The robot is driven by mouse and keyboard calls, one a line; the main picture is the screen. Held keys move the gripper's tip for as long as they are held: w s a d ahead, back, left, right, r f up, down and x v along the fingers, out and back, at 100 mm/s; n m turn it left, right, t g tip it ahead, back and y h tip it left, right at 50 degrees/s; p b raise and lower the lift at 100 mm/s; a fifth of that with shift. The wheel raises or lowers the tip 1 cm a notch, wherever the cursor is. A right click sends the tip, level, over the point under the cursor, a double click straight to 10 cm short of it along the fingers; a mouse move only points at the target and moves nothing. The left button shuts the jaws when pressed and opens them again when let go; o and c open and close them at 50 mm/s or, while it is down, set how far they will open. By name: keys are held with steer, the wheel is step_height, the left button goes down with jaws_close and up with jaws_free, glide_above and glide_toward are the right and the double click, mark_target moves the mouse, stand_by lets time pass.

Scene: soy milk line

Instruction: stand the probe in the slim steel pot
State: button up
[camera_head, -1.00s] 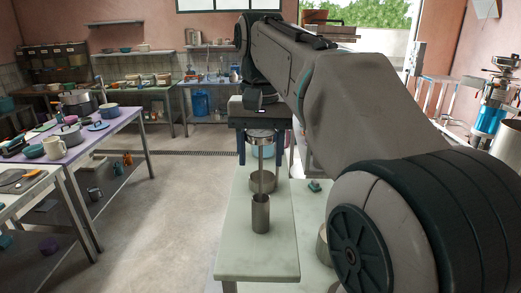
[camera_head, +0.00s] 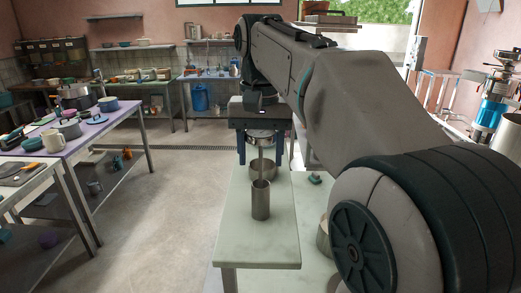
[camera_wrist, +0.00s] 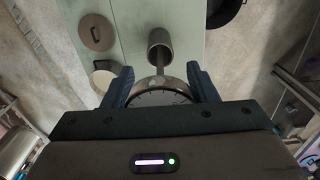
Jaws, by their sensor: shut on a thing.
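My gripper (camera_head: 261,150) is shut on the probe's round dial head (camera_head: 261,138), above the pale table. The probe's thin stem (camera_head: 261,165) hangs straight down from it. The slim steel pot (camera_head: 261,202) stands upright on the table, below the gripper, and the stem's lower part runs out of sight at its rim. In the wrist view the dial (camera_wrist: 160,94) sits between the two fingers and the stem points towards the pot's mouth (camera_wrist: 160,38). I cannot tell whether the stem's tip is inside the pot or behind it.
The pale tabletop (camera_head: 254,245) is bare in front. A purple-topped table (camera_head: 92,130) is at left.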

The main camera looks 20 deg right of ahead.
mark_target(261, 165)
steer(key=shift+f+b, duration=1)
steer(key=shift+f, duration=0.55)
steer(key=o, duration=1.1)
steer(key=shift+c, duration=0.2)
steer(key=shift+r, duration=0.1)
step_height(261, 165, up, 14)
steer(key=p, duration=0.3)
steer(key=shift+f, duration=0.2)
